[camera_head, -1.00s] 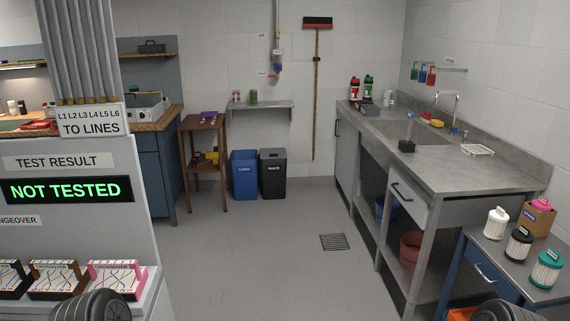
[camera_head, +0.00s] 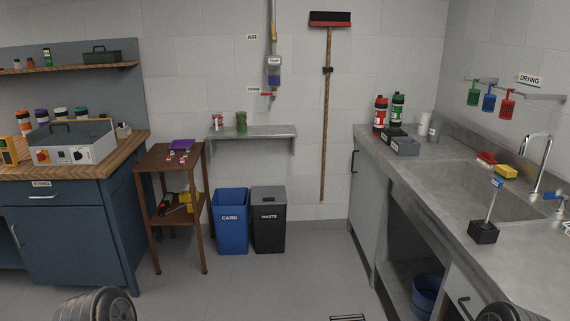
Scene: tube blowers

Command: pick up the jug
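I cannot make out a thing that is clearly a jug. A small grey upright vessel (camera_head: 434,131) stands at the far end of the sink counter, beside a white cylinder (camera_head: 424,120); it is too small to tell whether it is a jug. Neither gripper shows. Only dark rounded parts of my own arms show at the bottom left and bottom right edges.
The steel sink counter (camera_head: 400,172) runs along the right wall. A blue cabinet (camera_head: 65,235) stands at left, with a wooden side table (camera_head: 158,160) beside it. Blue (camera_head: 231,225) and black (camera_head: 268,225) bins stand under a wall shelf (camera_head: 250,132).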

